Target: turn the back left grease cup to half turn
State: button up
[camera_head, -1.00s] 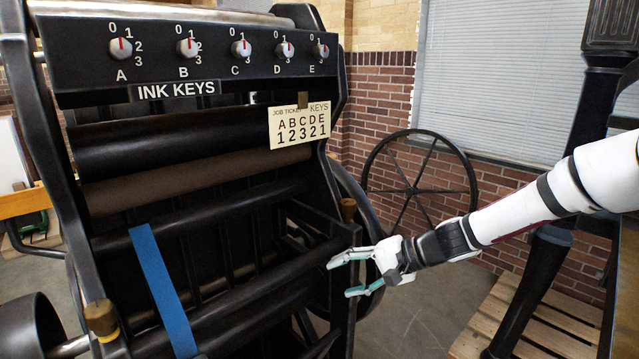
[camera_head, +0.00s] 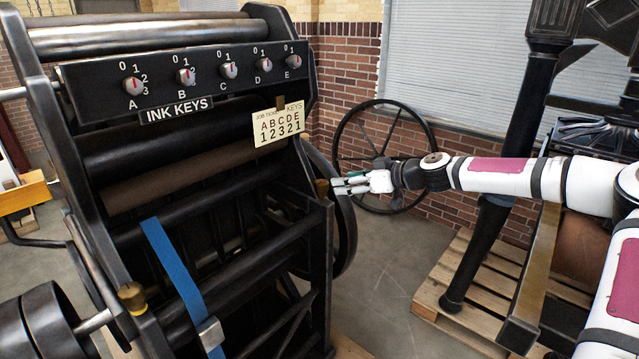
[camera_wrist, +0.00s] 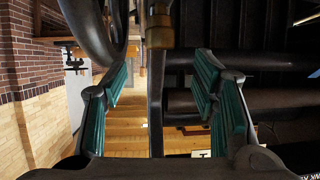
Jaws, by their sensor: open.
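One brass grease cup (camera_head: 322,187) sits on the press's right side frame in the head view, just left of my fingertips. A brass cup also shows at the top centre of the wrist view (camera_wrist: 158,30), lined up with the gap between my fingers. Another brass grease cup (camera_head: 132,297) is on the press's left side frame, far from my arm. My gripper (camera_head: 338,186) is open and empty, at about the height of the right cup; its teal finger pads stand apart in the wrist view (camera_wrist: 160,80). Whether the fingertips touch the cup, I cannot tell.
The black press has a bar of ink key knobs (camera_head: 184,76), a job ticket card (camera_head: 278,122) and a blue strap (camera_head: 178,275). A spoked wheel (camera_head: 388,150) stands behind my gripper. A black column (camera_head: 500,140) and a wooden pallet (camera_head: 440,310) are at right.

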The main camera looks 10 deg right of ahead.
aim_at(323, 183)
jog(key=x, duration=0.9)
jog(key=shift+w+a+f, duration=0.2)
jog(key=shift+w+a, duration=0.05)
jog(key=c, duration=1.2)
